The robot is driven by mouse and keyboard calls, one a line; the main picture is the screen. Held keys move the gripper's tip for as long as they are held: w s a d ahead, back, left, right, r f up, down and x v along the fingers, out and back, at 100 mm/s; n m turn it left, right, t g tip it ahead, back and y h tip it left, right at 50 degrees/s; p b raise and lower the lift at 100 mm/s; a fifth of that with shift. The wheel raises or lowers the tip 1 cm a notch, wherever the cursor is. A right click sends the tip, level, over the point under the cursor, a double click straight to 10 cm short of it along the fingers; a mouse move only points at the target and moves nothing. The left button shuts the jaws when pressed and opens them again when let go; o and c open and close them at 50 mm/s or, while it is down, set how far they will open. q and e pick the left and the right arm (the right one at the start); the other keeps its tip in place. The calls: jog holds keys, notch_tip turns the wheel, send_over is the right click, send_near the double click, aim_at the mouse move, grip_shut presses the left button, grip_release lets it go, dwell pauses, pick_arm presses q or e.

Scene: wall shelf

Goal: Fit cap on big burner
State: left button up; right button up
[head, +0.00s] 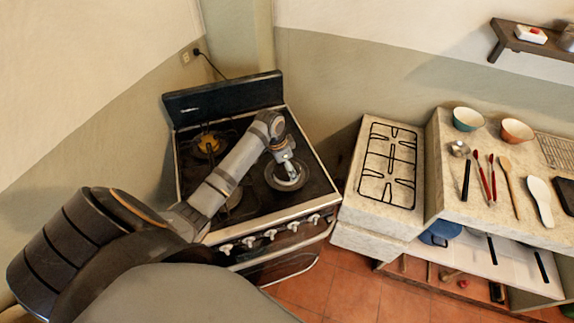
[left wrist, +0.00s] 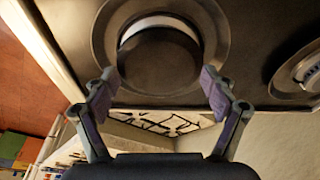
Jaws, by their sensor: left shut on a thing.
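The black round cap (left wrist: 158,60) is between the fingers of my left gripper (left wrist: 158,75) in the left wrist view, and the gripper is shut on it. The cap lies over the big burner (left wrist: 108,30), a wide dark metallic ring. A pale crescent of the burner shows past the cap's upper edge. I cannot tell whether the cap rests on the burner or is just above it. In the head view my left gripper (head: 286,162) reaches down over the right front of the stove, at the burner (head: 287,184); the cap is mostly hidden there. My right gripper is not in view.
The stove (head: 252,218) has another burner at back left (head: 208,143) under a grate. A second burner (left wrist: 303,75) shows at the right in the left wrist view. A loose black grate (head: 390,160) lies on the stone counter, beside bowls (head: 467,119) and utensils.

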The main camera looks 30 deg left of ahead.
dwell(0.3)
pick_arm(q)
jog(key=o, duration=1.2)
jog(key=p+v, duration=0.2)
jog(key=w+p+v, duration=0.1)
jog(key=p+v, duration=0.1)
jog(key=p, duration=0.1)
jog(key=p+v, duration=0.3)
jog(key=shift+w+d+r, duration=0.15)
jog(key=shift+w+d, duration=0.1)
jog(key=shift+d, duration=0.2)
